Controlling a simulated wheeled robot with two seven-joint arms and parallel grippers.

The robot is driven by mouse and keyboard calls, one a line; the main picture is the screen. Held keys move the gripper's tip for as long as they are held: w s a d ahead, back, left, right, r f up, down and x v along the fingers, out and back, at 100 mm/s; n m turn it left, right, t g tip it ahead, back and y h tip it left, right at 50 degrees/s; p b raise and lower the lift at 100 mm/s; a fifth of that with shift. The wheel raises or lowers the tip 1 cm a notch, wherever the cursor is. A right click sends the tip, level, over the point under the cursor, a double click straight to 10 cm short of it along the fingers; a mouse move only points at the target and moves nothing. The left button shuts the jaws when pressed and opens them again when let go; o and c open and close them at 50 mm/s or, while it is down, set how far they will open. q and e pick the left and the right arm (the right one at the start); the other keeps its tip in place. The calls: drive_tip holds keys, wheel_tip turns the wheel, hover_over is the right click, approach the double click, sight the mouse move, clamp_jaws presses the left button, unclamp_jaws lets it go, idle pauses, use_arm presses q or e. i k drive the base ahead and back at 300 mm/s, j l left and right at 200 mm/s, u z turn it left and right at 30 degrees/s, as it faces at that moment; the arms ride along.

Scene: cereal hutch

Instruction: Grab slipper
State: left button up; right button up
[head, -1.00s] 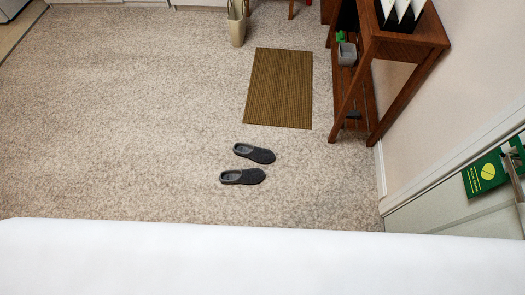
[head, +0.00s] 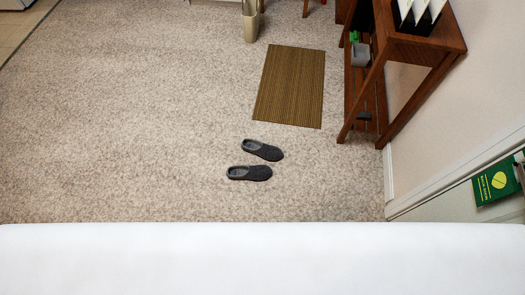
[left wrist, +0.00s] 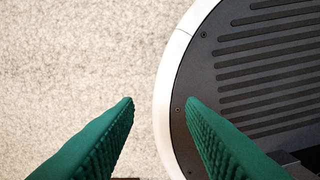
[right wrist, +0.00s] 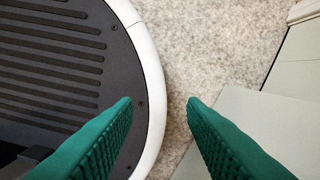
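Two dark grey slippers lie side by side on the carpet in the head view, the far slipper (head: 262,150) and the near slipper (head: 250,173). They are a little apart, with their toes toward the right. My left gripper (left wrist: 160,103) is open and empty in the left wrist view, with its green fingers apart above the carpet and the edge of my base. My right gripper (right wrist: 160,103) is open and empty in the right wrist view. Neither gripper shows in the head view, and no slipper shows in either wrist view.
A brown striped mat (head: 289,86) lies beyond the slippers. A wooden shelf table (head: 425,52) stands against the right wall. A vase (head: 250,22) stands at the back. Carpet (head: 120,130) at left is clear.

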sight(270, 153)
drive_tip(key=i+l+u, duration=0.2)
drive_tip(key=i+l, duration=0.15)
drive_tip(key=i+l+u, duration=0.4)
drive_tip(key=i+l, duration=0.2)
drive_tip(key=l, duration=0.3)
